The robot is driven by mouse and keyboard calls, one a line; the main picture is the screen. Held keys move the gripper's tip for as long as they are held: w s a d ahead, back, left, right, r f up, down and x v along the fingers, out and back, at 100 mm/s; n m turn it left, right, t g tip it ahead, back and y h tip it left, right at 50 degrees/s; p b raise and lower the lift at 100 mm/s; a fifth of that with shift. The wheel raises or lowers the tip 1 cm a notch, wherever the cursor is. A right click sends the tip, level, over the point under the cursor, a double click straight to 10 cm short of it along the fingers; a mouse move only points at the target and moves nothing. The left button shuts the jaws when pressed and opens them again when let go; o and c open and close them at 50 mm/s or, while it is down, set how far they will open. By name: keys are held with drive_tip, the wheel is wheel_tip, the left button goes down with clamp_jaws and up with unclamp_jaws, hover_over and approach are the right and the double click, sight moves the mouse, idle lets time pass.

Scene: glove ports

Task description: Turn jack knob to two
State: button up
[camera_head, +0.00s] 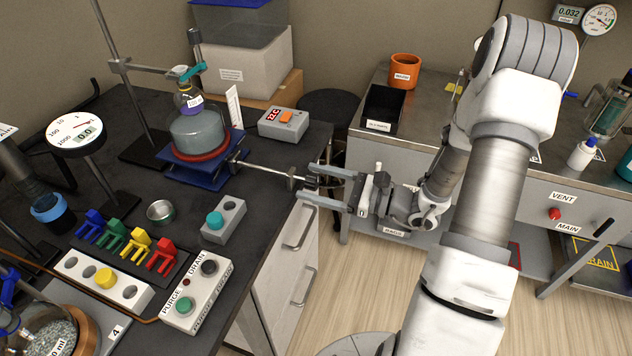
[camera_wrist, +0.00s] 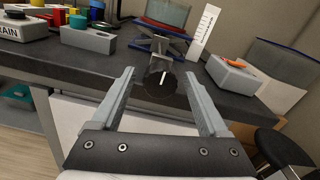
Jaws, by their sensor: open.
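The blue lab jack (camera_head: 187,176) stands on the dark bench under a round flask of grey liquid (camera_head: 197,132). A thin rod runs right from it to the dark jack knob (camera_head: 293,182) beyond the bench edge. My gripper (camera_head: 307,181) is open, its fingers pointing at the knob. In the wrist view the round black knob (camera_wrist: 161,88), with a short white pointer mark near vertical, lies between my open fingers (camera_wrist: 162,78), with a visible gap on both sides. A white scale card (camera_wrist: 204,32) stands behind; its marks are too small to read.
A grey box with an orange switch (camera_head: 283,123) stands right of the jack. A grey block with a teal knob (camera_head: 223,220) and a purge/drain box (camera_head: 198,291) sit nearer. A black stool (camera_head: 331,105) stands in the gap between bench and steel table.

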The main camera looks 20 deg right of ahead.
drive_tip(key=shift+c, duration=0.3)
clamp_jaws()
drive_tip(key=shift+r+p, duration=0.1)
drive_tip(key=shift+p, duration=0.2)
